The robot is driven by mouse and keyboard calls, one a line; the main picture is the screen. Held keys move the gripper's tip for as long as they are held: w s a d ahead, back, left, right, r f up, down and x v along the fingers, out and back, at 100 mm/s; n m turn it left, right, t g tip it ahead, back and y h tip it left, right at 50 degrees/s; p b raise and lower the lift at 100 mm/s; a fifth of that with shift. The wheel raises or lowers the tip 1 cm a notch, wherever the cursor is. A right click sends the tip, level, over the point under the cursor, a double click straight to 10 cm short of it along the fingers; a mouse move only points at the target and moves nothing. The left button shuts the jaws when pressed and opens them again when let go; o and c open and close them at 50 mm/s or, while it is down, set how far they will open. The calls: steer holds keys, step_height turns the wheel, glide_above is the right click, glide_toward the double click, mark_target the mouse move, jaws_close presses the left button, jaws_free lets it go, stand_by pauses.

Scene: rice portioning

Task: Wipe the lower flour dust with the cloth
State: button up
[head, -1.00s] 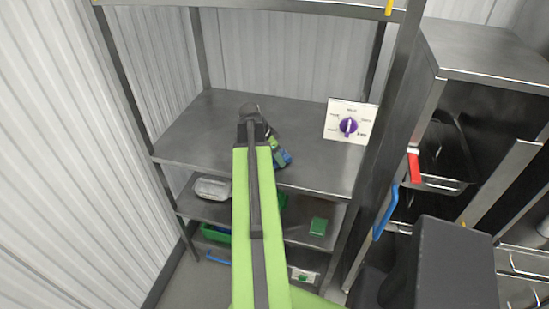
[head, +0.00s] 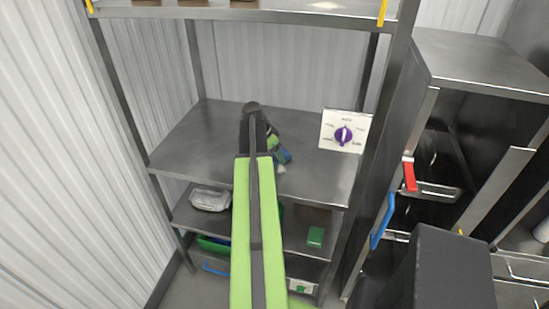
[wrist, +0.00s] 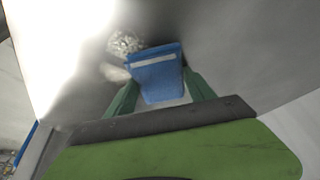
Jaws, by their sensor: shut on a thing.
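My gripper (wrist: 162,82) is shut on a blue cloth (wrist: 156,70) with a pale stripe, held between its green fingers. In the wrist view a speckled white patch of flour dust (wrist: 125,42) lies on the grey surface just beyond the cloth's upper left. A smoother whitish blob (wrist: 116,73) lies left of the cloth; I cannot tell whether it is dust. In the head view my gripper (head: 278,150) and the cloth (head: 285,156) are over the middle shelf (head: 190,148), partly hidden by my arm. A small pale patch (head: 280,169) shows beside them.
A white panel with a purple dial (head: 343,134) stands at the shelf's right. Rack posts flank the shelf. A clear container (head: 210,199) and a green block (head: 315,236) sit on the shelf below. The middle shelf's left part is clear.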

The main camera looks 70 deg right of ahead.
steer(key=shift+d, duration=0.1)
steer(key=shift+s+a+f, duration=0.1)
steer(key=shift+s+a, duration=0.05)
steer(key=shift+a, duration=0.65)
steer(key=shift+s+a+f, duration=0.1)
steer(key=shift+s+a, duration=0.05)
steer(key=shift+a, duration=0.7)
steer(key=shift+s+a+f, duration=0.1)
steer(key=shift+s+a, duration=0.05)
steer(key=shift+a, duration=0.65)
steer(key=shift+s+a+r, duration=0.1)
steer(key=shift+s+a, duration=0.05)
steer(key=shift+a, duration=1)
steer(key=shift+s+a+r, duration=0.1)
steer(key=shift+s+a, duration=0.1)
steer(key=shift+a, duration=0.9)
steer(key=shift+s+a, duration=0.15)
steer(key=shift+a, duration=1)
steer(key=shift+d, duration=0.1)
steer(key=shift+w+d+r+p, duration=0.1)
steer(key=shift+r+p, duration=0.45)
steer(key=shift+p, duration=0.05)
step_height(320, 180, up, 5)
steer(key=p, duration=0.5)
